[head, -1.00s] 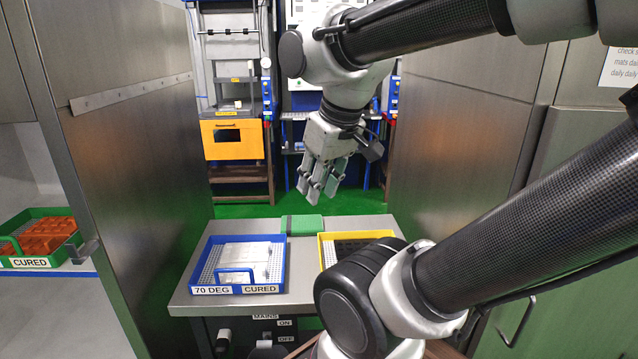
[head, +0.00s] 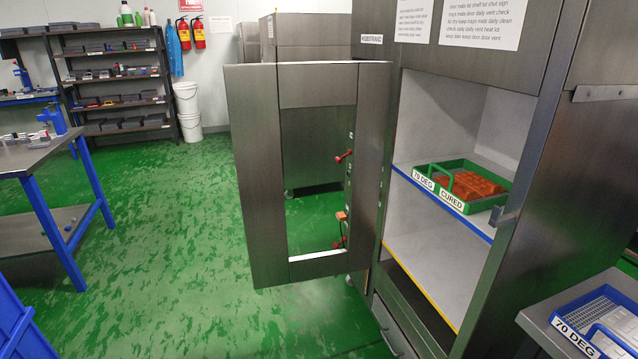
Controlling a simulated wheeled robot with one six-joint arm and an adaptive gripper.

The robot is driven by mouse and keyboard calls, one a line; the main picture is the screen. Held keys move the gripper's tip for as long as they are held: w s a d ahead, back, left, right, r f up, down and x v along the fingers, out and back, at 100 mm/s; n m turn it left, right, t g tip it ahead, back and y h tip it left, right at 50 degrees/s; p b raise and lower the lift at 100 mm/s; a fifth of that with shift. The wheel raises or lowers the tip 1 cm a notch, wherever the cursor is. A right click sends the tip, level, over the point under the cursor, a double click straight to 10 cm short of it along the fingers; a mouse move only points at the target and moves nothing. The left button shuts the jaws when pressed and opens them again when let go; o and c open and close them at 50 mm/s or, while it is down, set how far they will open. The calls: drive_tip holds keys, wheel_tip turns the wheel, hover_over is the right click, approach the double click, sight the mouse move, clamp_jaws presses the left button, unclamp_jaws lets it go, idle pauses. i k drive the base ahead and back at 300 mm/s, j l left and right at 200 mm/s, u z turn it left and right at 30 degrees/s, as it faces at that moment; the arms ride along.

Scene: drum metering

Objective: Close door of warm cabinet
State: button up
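The door (head: 257,180) of the warm cabinet stands open in the head view, swung out to the left of the cabinet's opening. It is a steel frame with a large window, through which the green floor and red fittings show. The warm cabinet (head: 575,150) is steel, with its pale interior exposed. A green tray marked "70 DEG CURED" (head: 462,203) with orange parts sits on its blue-edged shelf (head: 440,200). A small metal catch (head: 507,216) sticks out at the right side of the opening. My gripper is not in view.
A bench (head: 560,285) with a blue tray (head: 600,318) stands at lower right, near the cabinet. A table with blue legs (head: 50,160) stands at left, and a blue bin (head: 15,325) at lower left. The green floor between these and the door is clear.

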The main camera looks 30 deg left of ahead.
sight(257, 93)
drive_tip(key=u, duration=1.85)
drive_tip(key=i+j+u, duration=0.15)
drive_tip(key=i+u, duration=0.2)
drive_tip(key=i, duration=0.4)
drive_tip(key=i+u, duration=0.35)
drive_tip(key=i, duration=1.05)
drive_tip(key=i+j+z, duration=0.1)
drive_tip(key=i, duration=0.5)
drive_tip(key=i+j, duration=0.15)
drive_tip(key=i, duration=0.4)
drive_tip(key=i+j+z, duration=0.1)
drive_tip(key=i, duration=0.5)
drive_tip(key=i+l+z, duration=0.1)
drive_tip(key=i+z, duration=0.3)
drive_tip(key=i+j+z, duration=0.1)
drive_tip(key=i+z, duration=0.3)
drive_tip(key=i, duration=0.15)
drive_tip(key=i+j+z, duration=0.35)
drive_tip(key=i, duration=0.15)
drive_tip(key=l+z, duration=0.1)
drive_tip(key=z, duration=3.35)
drive_tip(key=k+j+z, duration=0.2)
drive_tip(key=k, duration=0.3)
drive_tip(key=i+l, duration=0.05)
drive_tip(key=l, duration=0.05)
